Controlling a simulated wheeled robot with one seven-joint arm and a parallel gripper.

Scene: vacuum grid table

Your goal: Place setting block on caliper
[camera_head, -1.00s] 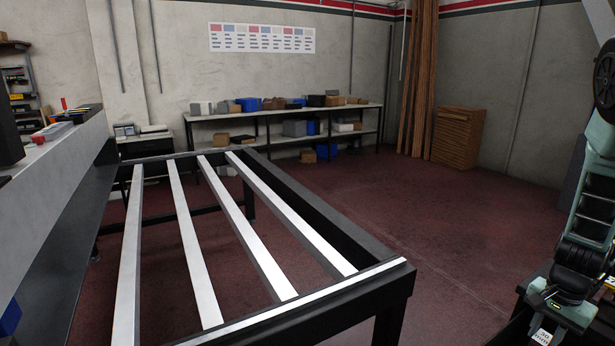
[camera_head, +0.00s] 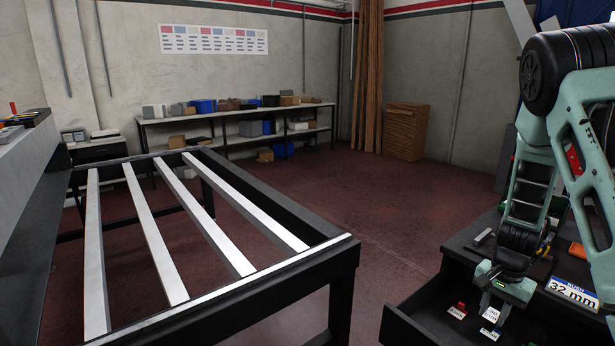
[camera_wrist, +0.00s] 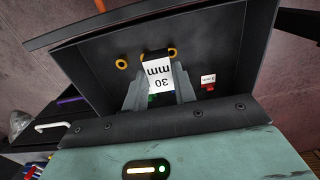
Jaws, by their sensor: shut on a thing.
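My gripper (camera_head: 494,304) is at the lower right of the head view, pointing down over an open dark drawer. It is shut on the setting block, a white-faced block (camera_head: 492,315) marked "30 mm". In the wrist view the block (camera_wrist: 159,76) sits between the two grey fingertips (camera_wrist: 160,88), its label upside down. It appears above the drawer floor, but the exact gap cannot be told. I cannot make out a caliper in either view.
The drawer (camera_head: 410,328) also holds a small red item (camera_head: 457,311) and a white tag (camera_head: 490,333). A "BUSH 32 mm" sign (camera_head: 572,290) and a grey block (camera_head: 483,237) are on the dark bench. A slatted frame table (camera_head: 345,245) stands left, with open floor between.

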